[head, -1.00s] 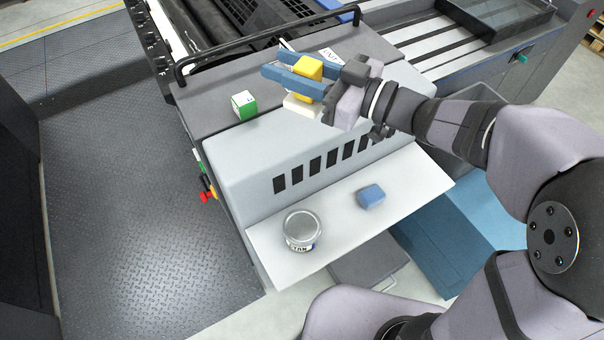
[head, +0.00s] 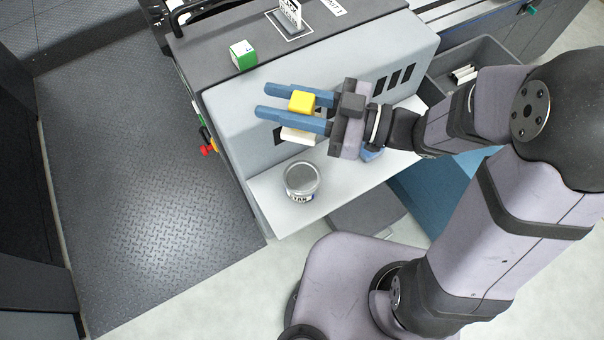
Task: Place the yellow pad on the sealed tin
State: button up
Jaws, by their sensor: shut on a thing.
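The yellow pad (head: 302,102) is held between the two long blue fingers of my gripper (head: 266,100). A cream-white part (head: 298,136) shows below the lower finger and seems to belong to the held pad. The sealed tin (head: 301,178) has a grey lid and a dark label reading in part "YAN". It stands upright on the pale shelf (head: 275,205). My gripper is raised above the shelf and shows above the tin in the picture, with a visible gap. How high it is I cannot tell.
A blue pad (head: 371,154) lies on the shelf, partly hidden by my gripper. A green and white box (head: 243,55) and a small sign (head: 290,16) stand on the machine top. A grey bin (head: 490,52) holds pale items at right. The shelf around the tin is clear.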

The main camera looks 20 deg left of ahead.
send_over(287, 173)
notch_tip(287, 173, down, 11)
jog(key=shift+f, duration=0.15)
jog(key=shift+f, duration=3)
jog(key=shift+f, duration=1.9)
jog(key=shift+f, duration=0.1)
jog(key=shift+f, duration=0.1)
jog(key=o, duration=1.1)
jog(key=shift+c, duration=0.2)
